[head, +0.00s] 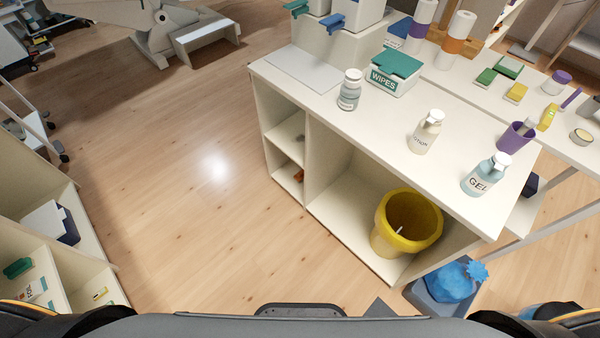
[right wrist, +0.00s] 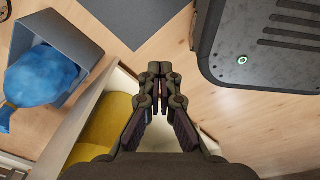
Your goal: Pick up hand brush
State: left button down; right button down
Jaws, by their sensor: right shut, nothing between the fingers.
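I cannot make out a hand brush for certain in either view. A small orange-red and dark item (head: 298,175), too small to identify, lies on the low shelf at the left of the white counter (head: 345,195). A yellow bucket (head: 408,222) stands in the counter's lower compartment, with a small pale thing inside; its yellow also shows in the right wrist view (right wrist: 100,135). My right gripper (right wrist: 160,73) is shut and empty, above the edge of the white unit. My left gripper is in neither view.
A grey bin with a blue bag (head: 450,282) stands on the floor at the counter's right end. Bottles, a wipes box (head: 395,75) and a gel dispenser (head: 485,175) stand on top. Low shelves (head: 75,270) are at the left. The wooden floor (head: 190,190) between is clear.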

aim_at(299, 178)
jog(key=i+j+z, duration=0.1)
jog(key=i+j, duration=0.15)
jog(key=i+j+z, duration=0.15)
jog(key=j, duration=0.3)
jog(key=i+j+z, duration=0.1)
jog(key=i+j, duration=0.15)
jog(key=j, duration=0.15)
jog(key=i+j+z, duration=0.15)
jog(key=j, duration=0.25)
jog(key=i+j+z, duration=0.1)
jog(key=j, duration=0.3)
jog(key=i+j+z, duration=0.15)
jog(key=j, duration=0.3)
jog(key=i+j+z, duration=0.1)
jog(key=j, duration=0.35)
jog(key=i+j+z, duration=0.15)
jog(key=j, duration=0.3)
jog(key=i, duration=0.1)
